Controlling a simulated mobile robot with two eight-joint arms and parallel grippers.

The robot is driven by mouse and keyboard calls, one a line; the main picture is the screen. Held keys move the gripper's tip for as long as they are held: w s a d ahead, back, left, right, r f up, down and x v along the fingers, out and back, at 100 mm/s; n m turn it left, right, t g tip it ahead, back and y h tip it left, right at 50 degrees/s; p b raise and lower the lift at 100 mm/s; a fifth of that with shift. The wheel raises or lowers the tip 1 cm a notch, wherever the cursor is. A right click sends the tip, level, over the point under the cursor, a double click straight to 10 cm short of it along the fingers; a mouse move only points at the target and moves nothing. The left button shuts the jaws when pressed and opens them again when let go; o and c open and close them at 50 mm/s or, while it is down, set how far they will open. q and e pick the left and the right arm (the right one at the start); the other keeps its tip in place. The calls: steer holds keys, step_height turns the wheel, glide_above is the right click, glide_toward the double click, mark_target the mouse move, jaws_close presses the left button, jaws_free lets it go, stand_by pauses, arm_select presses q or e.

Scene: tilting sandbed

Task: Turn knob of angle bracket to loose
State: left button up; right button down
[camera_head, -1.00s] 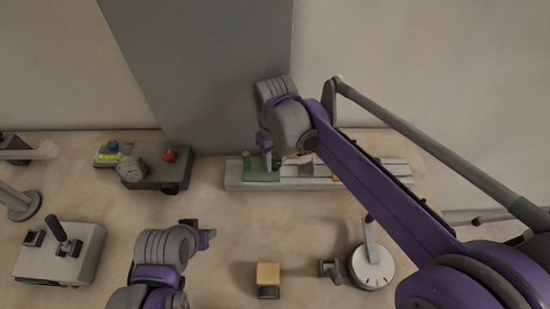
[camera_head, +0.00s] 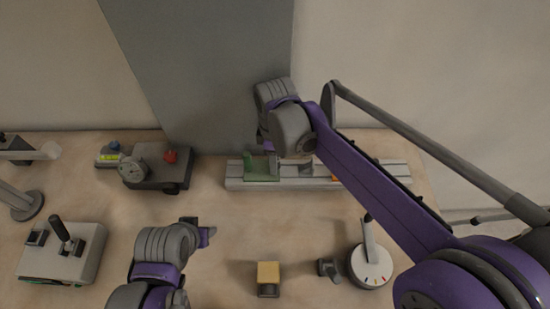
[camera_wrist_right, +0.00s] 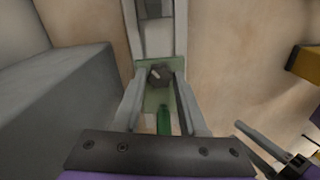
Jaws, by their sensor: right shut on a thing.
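The angle bracket (camera_head: 262,172) is a green plate piece on a long grey rail at the back of the table. In the right wrist view the green plate (camera_wrist_right: 148,98) carries a dark knob (camera_wrist_right: 158,74), and a green cylinder (camera_wrist_right: 163,122) stands nearer the gripper. My right gripper (camera_head: 269,153) reaches down over the bracket. In the wrist view its two fingers (camera_wrist_right: 160,78) lie on either side of the knob and are shut on it. The knob is hidden in the head view. My left gripper (camera_head: 208,236) is low and left of centre, away from the bracket; its jaws are unclear.
The grey rail (camera_head: 350,181) runs right from the bracket, with an orange mark on it. A dark box with a dial (camera_head: 133,169) stands left. A joystick box (camera_head: 62,250), a yellow block (camera_head: 268,273) and a white round dial (camera_head: 370,267) stand nearer. The table's middle is clear.

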arm_select(q)
steer(key=shift+r, duration=0.15)
arm_select(e)
steer(key=n, duration=0.5)
stand_by(0.3)
steer(key=shift+c, duration=2.3)
jaws_free()
steer(key=shift+r, duration=0.1)
arm_select(q)
steer(key=shift+w+r+p, duration=0.1)
steer(key=shift+r+p, duration=0.5)
steer(key=shift+p, duration=0.05)
arm_select(e)
step_height(320, 180, up, 11)
steer(key=shift+s+f, duration=0.1)
steer(key=shift+f, duration=0.15)
